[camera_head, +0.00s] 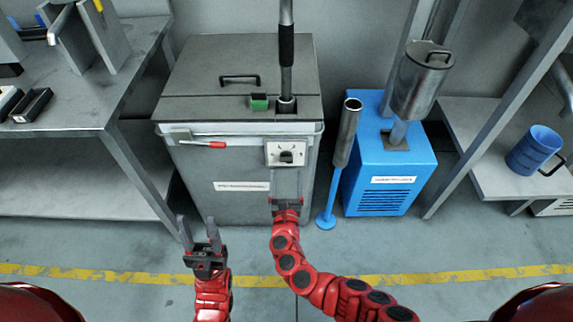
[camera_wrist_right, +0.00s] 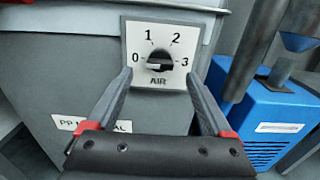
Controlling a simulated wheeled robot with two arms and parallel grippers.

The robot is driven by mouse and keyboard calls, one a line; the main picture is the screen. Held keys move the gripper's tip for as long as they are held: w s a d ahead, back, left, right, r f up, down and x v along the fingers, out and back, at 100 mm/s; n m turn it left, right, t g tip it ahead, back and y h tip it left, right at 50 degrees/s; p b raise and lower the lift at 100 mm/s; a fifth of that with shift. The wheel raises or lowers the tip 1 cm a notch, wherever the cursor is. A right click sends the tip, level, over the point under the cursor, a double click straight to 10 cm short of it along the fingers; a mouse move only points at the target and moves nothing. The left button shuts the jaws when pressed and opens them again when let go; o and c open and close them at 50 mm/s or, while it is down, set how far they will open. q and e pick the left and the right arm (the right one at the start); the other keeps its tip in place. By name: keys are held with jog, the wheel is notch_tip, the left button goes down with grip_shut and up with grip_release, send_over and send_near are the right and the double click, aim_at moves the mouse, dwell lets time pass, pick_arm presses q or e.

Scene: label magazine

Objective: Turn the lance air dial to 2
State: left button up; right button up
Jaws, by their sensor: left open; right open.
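The air dial (camera_wrist_right: 160,62) is a black knob on a white plate marked 0, 1, 2 and 3, with AIR below. Its bar lies roughly level, along the line between 0 and 3; I cannot tell which end is the pointer. In the head view the dial (camera_head: 286,156) is on the front of a grey cabinet (camera_head: 205,185). My right gripper (camera_wrist_right: 158,80) is open, its fingers pointing at the plate and spread below and either side of the knob, with nothing between them. It shows below the dial in the head view (camera_head: 287,174). My left gripper (camera_head: 197,222) is open and empty, low in front of the cabinet.
A red-tipped lever (camera_head: 205,144) is left of the dial. A lance (camera_head: 286,60) rises from the cabinet lid. A blue unit (camera_head: 385,185) and a blue-footed metal tube (camera_head: 346,135) stand to the right. A grey bench (camera_head: 80,110) is at left.

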aim_at(286, 162)
jog(key=w+b, duration=0.1)
jog(key=w, duration=0.5)
jog(key=shift+b, duration=0.3)
jog(key=shift+f, duration=0.1)
grip_shut()
